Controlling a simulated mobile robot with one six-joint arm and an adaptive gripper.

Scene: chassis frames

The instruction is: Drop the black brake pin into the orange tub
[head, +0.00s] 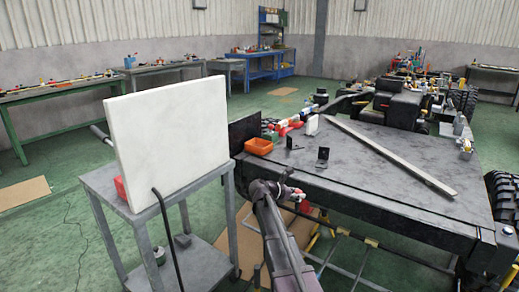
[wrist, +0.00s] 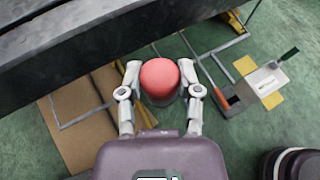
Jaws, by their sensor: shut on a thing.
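My gripper (head: 293,194) is in front of the table's near edge in the head view. In the wrist view, its fingers (wrist: 160,80) are shut around a red round-topped thing (wrist: 160,77), whose lower part looks dark; it also shows red in the head view (head: 304,206). The orange tub (head: 259,146) sits on the dark table at its left corner. A small black piece (head: 290,143) stands right of the tub, and a black bracket-like piece (head: 322,154) stands farther right. I cannot tell which of them, if either, is the brake pin.
The dark table (head: 380,195) carries a long grey bar (head: 390,155) lying diagonally. A white panel (head: 170,145) stands on a grey cart (head: 205,262) at the left. Red and white items (head: 290,127) lie behind the tub. The table's near part is clear.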

